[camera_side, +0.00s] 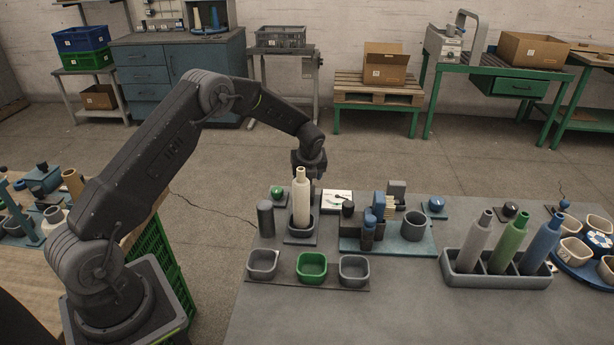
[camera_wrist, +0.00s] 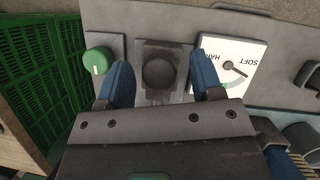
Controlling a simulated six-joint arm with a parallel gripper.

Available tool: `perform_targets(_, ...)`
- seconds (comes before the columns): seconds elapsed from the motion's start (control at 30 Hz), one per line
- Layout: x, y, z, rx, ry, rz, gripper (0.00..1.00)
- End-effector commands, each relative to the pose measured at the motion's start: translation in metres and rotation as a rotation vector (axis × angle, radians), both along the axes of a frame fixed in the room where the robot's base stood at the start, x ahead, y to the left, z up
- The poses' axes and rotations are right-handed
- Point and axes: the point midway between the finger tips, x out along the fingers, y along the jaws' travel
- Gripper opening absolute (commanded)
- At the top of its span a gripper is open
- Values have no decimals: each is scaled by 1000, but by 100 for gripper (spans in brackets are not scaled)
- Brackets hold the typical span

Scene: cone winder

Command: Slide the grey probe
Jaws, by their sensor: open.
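The grey probe (camera_wrist: 158,73), a block with a dark round part on top, sits on a grey base in the wrist view. The white SOFT–HARD dial (camera_wrist: 226,68) is to its right and a green knob (camera_wrist: 98,62) to its left. My gripper (camera_wrist: 161,72) is open, with one blue finger on each side of the probe. A gap seems to show on both sides; I cannot tell whether they touch. In the side view, my gripper (camera_side: 309,172) is low behind the cream bottle (camera_side: 301,198), which hides the probe. The green knob (camera_side: 277,191) and dial (camera_side: 337,201) show there.
Three small trays (camera_side: 312,266) stand in front of the bottle. A dark cylinder (camera_side: 265,218) is at its left and a blue fixture (camera_side: 408,232) at its right. A rack (camera_side: 497,275) of grey, green and blue bottles stands further right. The table's front middle is clear.

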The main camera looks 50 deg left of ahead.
Motion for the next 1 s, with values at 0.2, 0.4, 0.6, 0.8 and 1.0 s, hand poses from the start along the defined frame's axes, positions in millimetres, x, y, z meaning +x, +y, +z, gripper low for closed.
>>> perform_targets(0.2, -8, -15, 43, 1, -6, -3, 60)
perform_targets(0.4, -17, -30, 83, 1, -5, -2, 60)
perform_targets(0.6, -22, -39, 109, 0, -3, -1, 60)
perform_targets(0.8, -24, -42, 118, 1, -1, -1, 60)
perform_targets(1.0, -24, -42, 118, 1, -1, -1, 60)
